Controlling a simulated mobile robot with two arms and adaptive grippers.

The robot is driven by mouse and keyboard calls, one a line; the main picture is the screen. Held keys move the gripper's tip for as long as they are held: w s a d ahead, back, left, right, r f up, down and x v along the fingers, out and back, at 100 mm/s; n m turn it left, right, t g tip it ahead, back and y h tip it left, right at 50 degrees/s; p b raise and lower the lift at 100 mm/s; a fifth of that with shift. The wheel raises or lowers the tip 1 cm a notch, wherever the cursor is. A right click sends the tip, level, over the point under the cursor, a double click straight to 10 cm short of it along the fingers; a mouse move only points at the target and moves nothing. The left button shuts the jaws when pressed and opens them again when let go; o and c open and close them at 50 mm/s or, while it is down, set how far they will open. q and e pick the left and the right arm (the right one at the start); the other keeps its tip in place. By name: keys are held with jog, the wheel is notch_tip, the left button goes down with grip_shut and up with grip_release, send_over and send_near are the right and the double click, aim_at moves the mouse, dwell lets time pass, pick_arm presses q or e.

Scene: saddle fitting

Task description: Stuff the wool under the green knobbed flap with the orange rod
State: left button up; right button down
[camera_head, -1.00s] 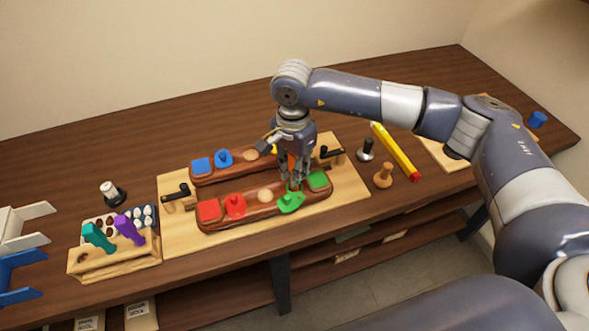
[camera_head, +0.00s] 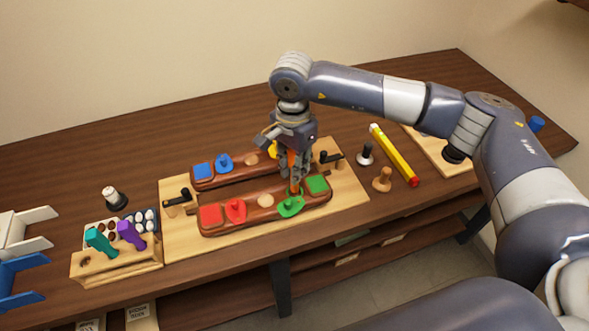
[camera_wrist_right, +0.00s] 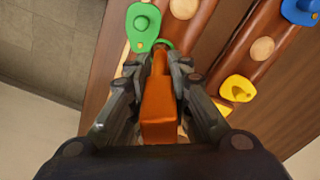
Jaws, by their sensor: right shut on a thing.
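The green knobbed flap (camera_head: 291,206) is on the near brown saddle bar (camera_head: 265,212), close to its right end. In the right wrist view the flap (camera_wrist_right: 143,24) is at the top. My right gripper (camera_head: 294,177) is shut on the orange rod (camera_wrist_right: 160,112), which points down. The rod's tip is right beside the flap, at its edge; a bit of green shows beyond the tip. I cannot tell whether the tip touches the flap. No wool can be made out there. My left gripper is not in view.
Red (camera_head: 235,210) and blue (camera_head: 223,163) knobbed flaps sit on the bars, with a yellow one (camera_wrist_right: 238,88) on the far bar. A wooden rack (camera_head: 117,262) with teal and purple handles stands left. A yellow bar (camera_head: 394,154) and a wooden peg (camera_head: 382,180) lie right.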

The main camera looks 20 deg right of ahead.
jog(key=shift+r+p, duration=0.85)
jog(key=shift+r, duration=1.55)
